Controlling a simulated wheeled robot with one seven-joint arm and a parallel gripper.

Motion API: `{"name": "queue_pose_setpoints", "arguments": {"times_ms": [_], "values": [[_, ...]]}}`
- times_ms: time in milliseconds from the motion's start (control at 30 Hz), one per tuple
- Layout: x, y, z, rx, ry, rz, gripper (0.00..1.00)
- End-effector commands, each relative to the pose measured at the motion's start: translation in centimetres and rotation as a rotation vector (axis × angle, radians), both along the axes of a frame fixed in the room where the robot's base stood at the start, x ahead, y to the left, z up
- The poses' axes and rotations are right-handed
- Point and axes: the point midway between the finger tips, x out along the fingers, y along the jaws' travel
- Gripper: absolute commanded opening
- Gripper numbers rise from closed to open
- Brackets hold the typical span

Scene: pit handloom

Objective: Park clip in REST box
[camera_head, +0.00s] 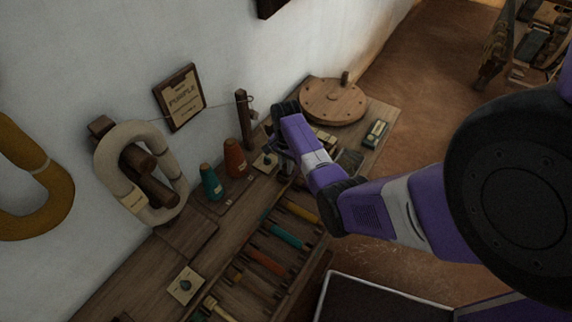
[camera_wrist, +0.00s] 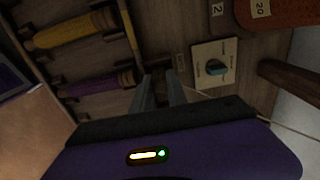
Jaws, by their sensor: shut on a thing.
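My gripper (camera_head: 285,165) is over the far part of the wooden bench, beside the small pale knob plate (camera_head: 265,162). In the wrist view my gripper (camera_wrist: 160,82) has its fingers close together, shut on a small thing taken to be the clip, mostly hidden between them. A thin pale thread runs near the fingers toward the right. The knob plate (camera_wrist: 228,64), with its teal knob, lies just right of the fingers. I cannot read any REST label; a small green box with a pale label (camera_head: 376,134) sits near the bench's right edge.
Teal (camera_head: 211,182) and orange (camera_head: 235,158) cones stand by the wall, near a wooden post (camera_head: 244,120). A round wooden disc (camera_head: 333,101) lies at the bench's far end. A rack of colored bobbins (camera_head: 265,262) fills the near bench. A pale yarn hank (camera_head: 110,163) hangs left.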

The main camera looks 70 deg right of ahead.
Motion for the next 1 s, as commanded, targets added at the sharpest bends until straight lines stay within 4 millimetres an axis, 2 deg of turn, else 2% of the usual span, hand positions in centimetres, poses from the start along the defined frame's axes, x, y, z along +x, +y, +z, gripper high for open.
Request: {"name": "queue_pose_setpoints", "arguments": {"times_ms": [367,400,500,733,800,1000], "values": [[0.01,-0.02,0.01,0.0,0.0,0.0,0.0],[0.01,-0.02,0.02,0.0,0.0,0.0,0.25],[0.0,-0.02,0.01,0.0,0.0,0.0,0.44],[-0.01,-0.02,0.01,0.0,0.0,0.0,0.44],[-0.01,-0.01,0.0,0.0,0.0,0.0,0.58],[-0.01,-0.01,0.0,0.0,0.0,0.0,0.59]]}}
